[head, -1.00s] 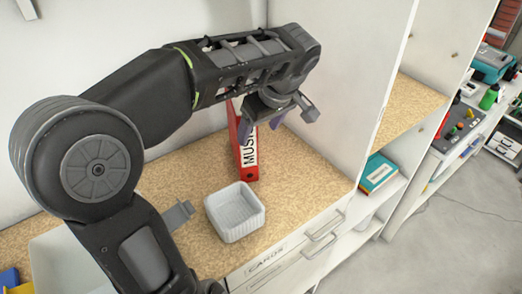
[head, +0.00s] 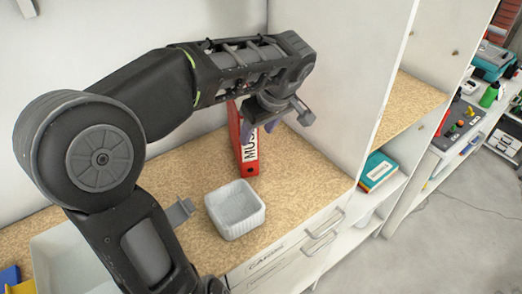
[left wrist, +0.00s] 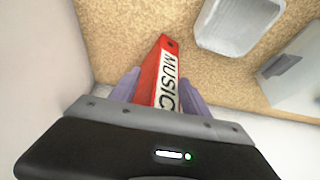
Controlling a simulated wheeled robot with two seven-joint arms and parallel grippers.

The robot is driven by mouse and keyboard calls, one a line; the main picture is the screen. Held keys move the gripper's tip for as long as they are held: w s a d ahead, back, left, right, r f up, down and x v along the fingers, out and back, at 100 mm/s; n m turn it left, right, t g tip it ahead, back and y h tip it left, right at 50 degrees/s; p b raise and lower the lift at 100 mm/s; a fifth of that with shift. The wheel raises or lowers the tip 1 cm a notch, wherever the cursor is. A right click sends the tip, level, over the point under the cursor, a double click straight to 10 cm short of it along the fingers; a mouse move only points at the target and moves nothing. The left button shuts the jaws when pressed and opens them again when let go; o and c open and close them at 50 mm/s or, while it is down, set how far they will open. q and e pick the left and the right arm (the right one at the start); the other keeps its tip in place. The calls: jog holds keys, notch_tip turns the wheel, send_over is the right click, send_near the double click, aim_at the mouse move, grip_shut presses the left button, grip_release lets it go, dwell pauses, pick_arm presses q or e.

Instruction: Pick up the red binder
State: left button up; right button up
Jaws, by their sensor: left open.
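The red binder (head: 250,158) stands upright on the cork-coloured shelf surface, its white "MUSIC" label facing out. Its upper part is hidden behind my left gripper and arm in the head view. My left gripper (head: 259,127) is at the top of the binder, pointing down, with purple fingers. In the left wrist view the binder (left wrist: 161,72) lies between the two open fingers (left wrist: 158,94), one on each side of it. I cannot tell whether either finger touches it. My right gripper does not show.
A white ribbed bin (head: 235,210) stands just in front of the binder. A white side panel (head: 335,85) rises to the right, and a back wall stands behind. Drawers (head: 290,250) lie below the front edge. A teal box (head: 377,171) sits on the neighbouring shelf.

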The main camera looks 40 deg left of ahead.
pick_arm(q)
grip_shut()
dwell(0.3)
dwell(0.7)
